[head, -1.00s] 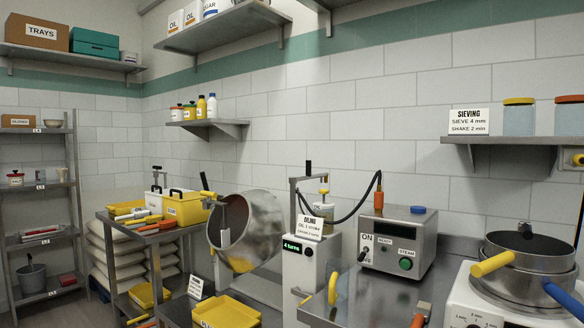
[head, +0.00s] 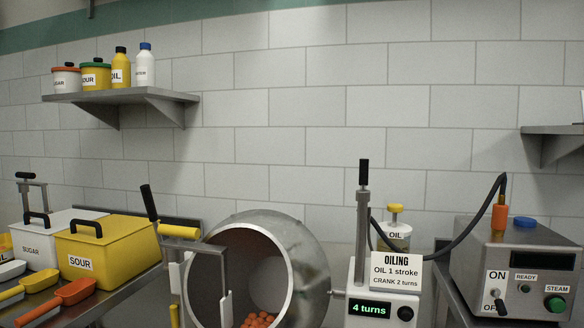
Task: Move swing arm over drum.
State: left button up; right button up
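The steel drum (head: 312,258) stands low in the centre, its open mouth facing me, with orange gummies (head: 258,320) in the bottom. Right of it a steel post with a black grip (head: 363,174) rises from the white display unit (head: 352,290). It looks like the swing arm, seen nearly end on, beside the drum and not over its mouth. At the drum's left is a steel bracket (head: 205,246) with a yellow handle (head: 180,231) and a black lever (head: 149,202). Neither of my grippers is in view.
The oil bottle (head: 396,234) and oiling sign (head: 396,271) are right of the post. A black hose (head: 450,240) runs to the steam box (head: 525,265). Yellow sour (head: 105,248) and white sugar (head: 52,236) bins and scoops (head: 62,298) stand left.

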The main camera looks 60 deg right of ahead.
aim_at(363, 195)
jog(key=i, duration=0.55)
jog(key=z, duration=3.55)
